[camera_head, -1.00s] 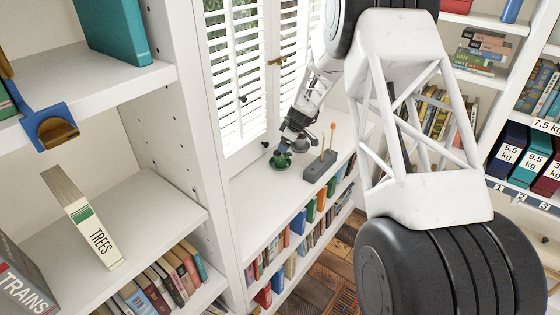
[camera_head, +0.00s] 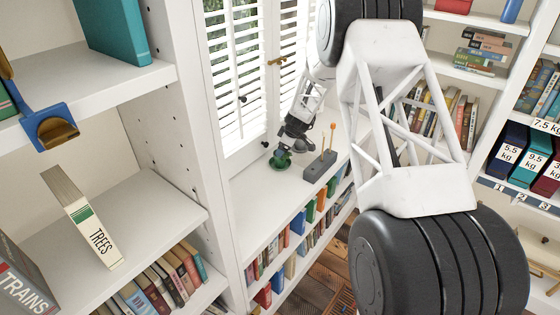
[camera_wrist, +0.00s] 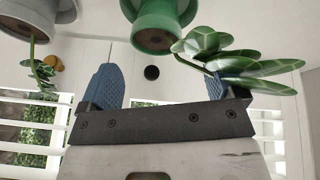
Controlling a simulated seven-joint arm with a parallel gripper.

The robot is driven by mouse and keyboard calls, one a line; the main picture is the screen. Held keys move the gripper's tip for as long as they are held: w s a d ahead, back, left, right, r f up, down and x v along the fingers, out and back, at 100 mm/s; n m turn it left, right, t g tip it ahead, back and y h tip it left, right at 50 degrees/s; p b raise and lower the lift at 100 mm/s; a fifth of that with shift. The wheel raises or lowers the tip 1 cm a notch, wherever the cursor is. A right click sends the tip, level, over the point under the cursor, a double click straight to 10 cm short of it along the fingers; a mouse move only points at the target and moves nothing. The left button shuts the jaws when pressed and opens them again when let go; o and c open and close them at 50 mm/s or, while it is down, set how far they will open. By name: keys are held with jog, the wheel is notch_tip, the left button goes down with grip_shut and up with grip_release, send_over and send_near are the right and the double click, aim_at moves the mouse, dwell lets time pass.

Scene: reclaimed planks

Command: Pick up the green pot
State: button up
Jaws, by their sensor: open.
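The green pot (camera_head: 281,160) stands on the white window-side shelf, small and partly covered by my gripper in the head view. In the wrist view the green pot (camera_wrist: 155,32) is at the top centre, cut off by the frame edge. Green leaves (camera_wrist: 232,62) spread to its right, overlapping the right finger. My gripper (camera_wrist: 164,75) is open, with its two blue fingers apart and nothing seen held between them. The pot appears beyond the fingertips; I cannot tell whether anything touches. In the head view my gripper (camera_head: 291,146) is just above and beside the pot.
A grey pot (camera_wrist: 30,15) with a small plant is at the top left in the wrist view. A dark grey block (camera_head: 319,168) with upright orange-tipped sticks stands right of the green pot. Shutters (camera_head: 240,85) rise behind. The shelf's near left part is clear.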

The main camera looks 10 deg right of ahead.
jog(key=shift+f, duration=0.15)
jog(key=shift+x, duration=2.45)
jog(key=shift+w, duration=0.15)
jog(key=c, duration=1.2)
